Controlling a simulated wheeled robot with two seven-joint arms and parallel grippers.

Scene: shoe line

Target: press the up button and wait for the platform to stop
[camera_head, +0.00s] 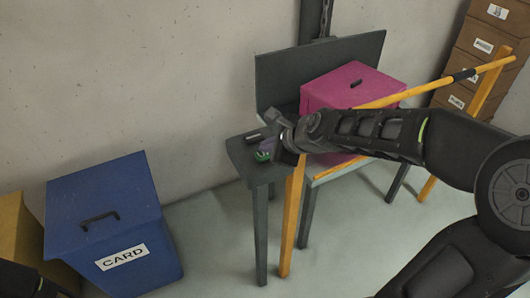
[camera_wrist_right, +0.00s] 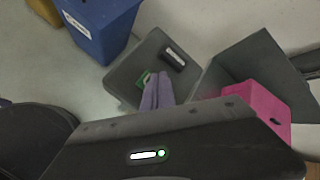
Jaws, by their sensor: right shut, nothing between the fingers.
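My right gripper (camera_head: 267,146) is shut and empty, with its fingertips over a small dark stand (camera_head: 244,160). In the right wrist view the closed fingers (camera_wrist_right: 158,82) reach down beside a green button unit (camera_wrist_right: 143,79), partly hidden behind them. The green part also shows in the head view (camera_head: 262,156), right by the fingertips. I cannot tell whether they touch it, and no up marking is readable. A black device (camera_wrist_right: 174,58) with a pale label lies beside it on the stand. The platform with a dark back panel (camera_head: 275,80) carries a pink box (camera_head: 352,82). My left gripper does not show.
A yellow-orange barrier (camera_head: 440,84) runs across the platform's front, close to my right arm. A blue bin marked CARD (camera_head: 110,210) stands at the left, beside a yellow bin (camera_head: 18,235). Brown cartons (camera_head: 480,48) are stacked at the far right. Floor between blue bin and stand is clear.

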